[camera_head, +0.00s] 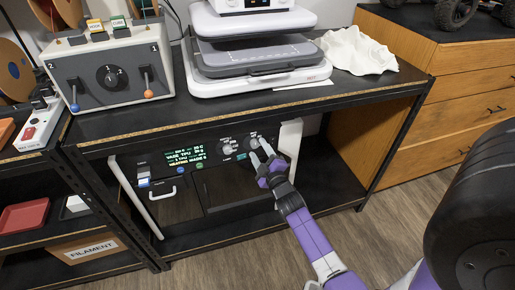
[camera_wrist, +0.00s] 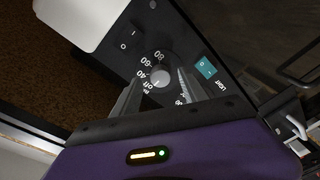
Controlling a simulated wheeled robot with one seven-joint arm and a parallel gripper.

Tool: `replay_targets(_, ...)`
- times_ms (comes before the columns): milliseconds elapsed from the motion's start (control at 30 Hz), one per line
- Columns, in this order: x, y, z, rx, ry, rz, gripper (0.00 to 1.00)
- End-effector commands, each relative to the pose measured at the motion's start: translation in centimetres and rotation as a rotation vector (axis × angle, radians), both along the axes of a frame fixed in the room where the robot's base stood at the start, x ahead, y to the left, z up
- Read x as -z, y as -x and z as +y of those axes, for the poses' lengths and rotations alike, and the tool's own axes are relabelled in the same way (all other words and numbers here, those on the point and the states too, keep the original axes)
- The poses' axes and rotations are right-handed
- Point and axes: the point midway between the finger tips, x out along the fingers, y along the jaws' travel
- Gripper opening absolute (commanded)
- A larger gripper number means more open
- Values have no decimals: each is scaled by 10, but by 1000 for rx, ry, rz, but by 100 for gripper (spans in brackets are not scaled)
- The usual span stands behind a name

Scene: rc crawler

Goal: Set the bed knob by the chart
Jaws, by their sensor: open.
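A dark machine panel (camera_head: 215,160) on the lower shelf carries a lit green text display (camera_head: 185,156) at its left; some lines are too small to read, and TPU can be made out. A knob (camera_head: 228,149) sits right of the display, and more controls lie near my gripper (camera_head: 260,150), partly hidden by it. In the wrist view my gripper (camera_wrist: 160,82) is open, its fingers on either side of a round grey knob (camera_wrist: 160,77) with a dial marked off, 40, 60 and 80. I cannot tell whether the fingers touch it. Which dial is labelled bed is unreadable.
The shelf top (camera_head: 270,106) hangs over the panel. A grey control box (camera_head: 110,78) and a white press-like machine (camera_head: 255,60) stand on it. A teal light switch (camera_wrist: 205,67) is right of the knob. A dark shelf post (camera_head: 395,145) stands at right.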

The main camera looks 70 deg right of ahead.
Motion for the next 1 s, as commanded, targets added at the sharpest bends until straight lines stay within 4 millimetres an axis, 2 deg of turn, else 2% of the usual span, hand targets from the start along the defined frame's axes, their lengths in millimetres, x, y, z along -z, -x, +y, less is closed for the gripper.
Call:
replay_targets(200, -1, -10, -9, -1, -2, -1, 51)
replay_targets(467, 0, -10, -10, -1, -2, -1, 51)
replay_targets(700, 0, -10, -10, -1, -2, -1, 4)
replay_targets(733, 0, -10, -9, -1, -2, -1, 0)
replay_targets(1000, 1, -10, -9, -1, -15, -15, 0)
